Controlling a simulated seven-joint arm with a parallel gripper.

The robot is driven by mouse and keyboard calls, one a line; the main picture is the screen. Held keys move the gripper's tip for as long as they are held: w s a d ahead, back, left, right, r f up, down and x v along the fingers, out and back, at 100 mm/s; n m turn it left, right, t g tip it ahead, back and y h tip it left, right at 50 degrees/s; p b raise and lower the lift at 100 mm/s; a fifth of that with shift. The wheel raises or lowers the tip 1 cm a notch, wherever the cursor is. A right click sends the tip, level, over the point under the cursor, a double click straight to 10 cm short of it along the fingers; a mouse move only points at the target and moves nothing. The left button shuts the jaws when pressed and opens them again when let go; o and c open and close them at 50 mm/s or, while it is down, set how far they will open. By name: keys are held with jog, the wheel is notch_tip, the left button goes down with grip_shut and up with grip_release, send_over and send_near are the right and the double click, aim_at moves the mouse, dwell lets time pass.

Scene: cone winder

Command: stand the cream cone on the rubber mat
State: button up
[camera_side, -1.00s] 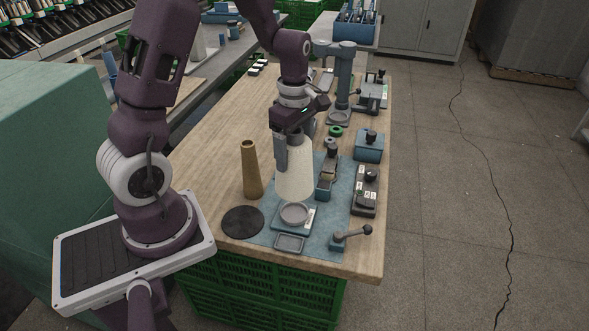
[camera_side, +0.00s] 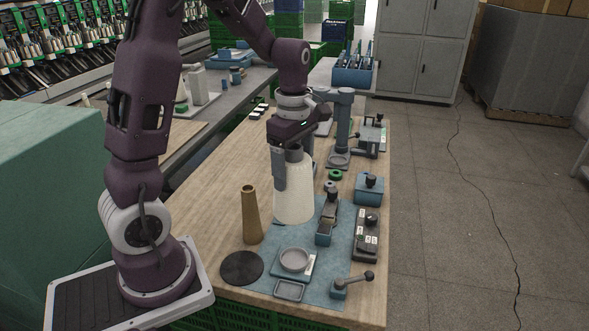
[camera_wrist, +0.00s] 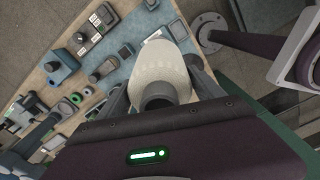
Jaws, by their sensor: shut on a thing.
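The cream cone (camera_side: 296,200) is held upright, wide end down, in my gripper (camera_side: 291,172). My gripper is shut on its upper part, and one finger shows along the cone's left side. The wrist view also shows the cream cone (camera_wrist: 160,68) between the fingers, its narrow hollow end towards the camera. In the side view the cone appears to hang above the bench, behind the small scale with a round dish (camera_side: 294,260). The black round rubber mat (camera_side: 241,268) lies flat and bare at the bench's front left, left of the scale. The wrist view does not show it.
A tall brown cone (camera_side: 251,218) stands just behind the rubber mat, left of the held cone. A shallow tray (camera_side: 289,291) and a lever device (camera_side: 350,285) are at the front. Boxes and a control panel (camera_side: 367,235) line the right side. Bare wood lies behind the brown cone.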

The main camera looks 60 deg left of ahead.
jog(key=s+a+f, duration=0.3)
jog(key=s+f, duration=0.3)
jog(key=s+a+f, duration=0.3)
jog(key=s+f, duration=0.4)
jog(key=shift+f, duration=0.25)
jog(key=shift+d+f, duration=0.1)
dwell(0.6)
jog(key=shift+f, duration=1.4)
